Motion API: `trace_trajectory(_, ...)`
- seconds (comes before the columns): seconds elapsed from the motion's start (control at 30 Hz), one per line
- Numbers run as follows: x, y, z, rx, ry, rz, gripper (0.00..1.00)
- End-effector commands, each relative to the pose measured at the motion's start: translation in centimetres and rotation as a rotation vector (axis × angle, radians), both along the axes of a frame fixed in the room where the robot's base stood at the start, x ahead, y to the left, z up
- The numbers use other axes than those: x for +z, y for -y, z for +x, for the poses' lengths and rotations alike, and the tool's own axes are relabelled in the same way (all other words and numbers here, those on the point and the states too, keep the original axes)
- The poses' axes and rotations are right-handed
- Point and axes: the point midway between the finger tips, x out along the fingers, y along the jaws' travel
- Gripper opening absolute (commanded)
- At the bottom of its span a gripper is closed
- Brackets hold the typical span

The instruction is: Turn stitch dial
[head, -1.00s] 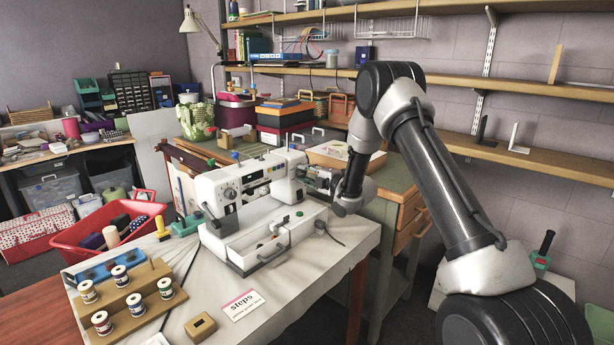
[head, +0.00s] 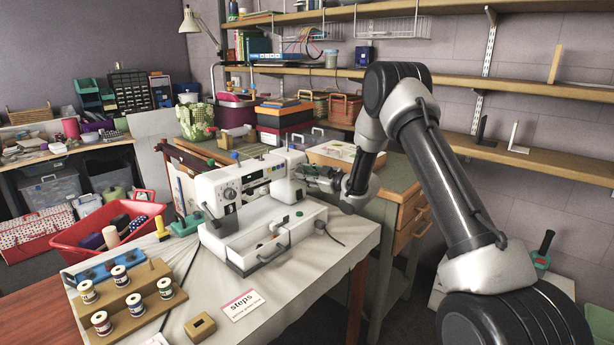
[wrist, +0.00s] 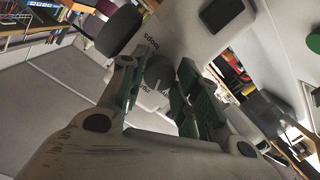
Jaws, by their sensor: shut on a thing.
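The white sewing machine (head: 212,184) stands upright on the pale work table. My gripper (head: 315,180) is at the machine's right end in the head view, and its fingertips are hard to make out there. In the wrist view my gripper (wrist: 158,88) has its green-padded fingers on either side of a small grey dial (wrist: 157,72) and is shut on it. The dial has a pale pointer line, and printed lettering, partly readable as "loops", lies around it. The fingers hide part of the lettering. The dial is hidden in the head view.
A white card marked "steps" (head: 242,305), a small wooden block (head: 200,327) and a wooden spool rack (head: 122,305) lie at the front of the table. A red basket (head: 68,238) stands left. Wall shelves (head: 540,90) are behind my arm.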

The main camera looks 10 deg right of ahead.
Motion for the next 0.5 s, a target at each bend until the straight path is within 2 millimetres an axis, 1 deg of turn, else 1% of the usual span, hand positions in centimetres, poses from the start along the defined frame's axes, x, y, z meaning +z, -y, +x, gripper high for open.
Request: trace_trajectory(0.5,-0.27,0.15,-0.03,-0.002,-0.289,0.394,0.08)
